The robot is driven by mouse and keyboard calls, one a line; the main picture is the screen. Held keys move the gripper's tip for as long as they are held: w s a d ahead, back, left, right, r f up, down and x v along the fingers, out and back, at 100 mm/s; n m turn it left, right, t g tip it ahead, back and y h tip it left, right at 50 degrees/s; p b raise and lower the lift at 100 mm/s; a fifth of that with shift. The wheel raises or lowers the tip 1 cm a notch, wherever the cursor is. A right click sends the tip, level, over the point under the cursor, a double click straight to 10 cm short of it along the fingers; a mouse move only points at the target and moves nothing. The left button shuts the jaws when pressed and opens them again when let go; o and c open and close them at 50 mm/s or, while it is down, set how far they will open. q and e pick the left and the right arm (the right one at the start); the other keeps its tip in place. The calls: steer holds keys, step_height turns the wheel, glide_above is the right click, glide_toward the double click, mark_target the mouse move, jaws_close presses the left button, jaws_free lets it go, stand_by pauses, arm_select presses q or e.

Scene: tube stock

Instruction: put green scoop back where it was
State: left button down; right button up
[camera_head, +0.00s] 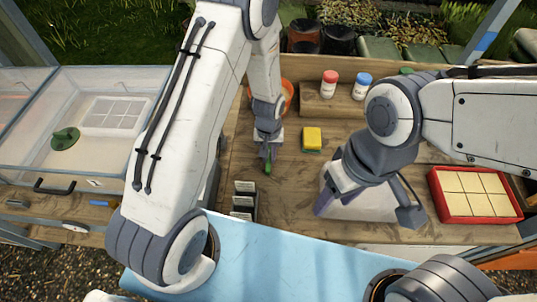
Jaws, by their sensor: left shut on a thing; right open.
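My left gripper (268,153) points down over the middle of the wooden bench. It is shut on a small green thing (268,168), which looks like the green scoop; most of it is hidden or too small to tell. I cannot tell whether it touches the bench. Another green piece, a round shape with a handle (65,138), lies inside the clear-lidded box at the left.
A yellow and green sponge (312,138) lies between the arms. Red-capped (329,84) and blue-capped (361,86) bottles stand behind it. An orange pot (287,92) is partly hidden. Dark slotted holders (244,197) stand near the front. A red tray (433,190) sits right.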

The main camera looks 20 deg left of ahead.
mark_target(269, 159)
arm_select(q)
steer(key=shift+f, duration=0.15)
steer(key=c, duration=0.8)
jaws_free()
step_height(269, 159, up, 12)
steer(key=b, duration=0.2)
steer(key=s+d+r+m, duration=0.2)
steer(key=s+r+m, duration=0.1)
steer(key=s, duration=0.4)
steer(key=s+d+r+m, duration=0.3)
steer(key=s+r, duration=0.1)
steer(key=s, duration=0.4)
steer(key=s+d+r+m+h, duration=0.1)
steer(key=s+d+r+m, duration=0.2)
steer(key=s, duration=0.4)
steer(key=shift+s+d+r+m, duration=0.1)
steer(key=shift+s+r+m, duration=0.15)
steer(key=shift+r, duration=0.55)
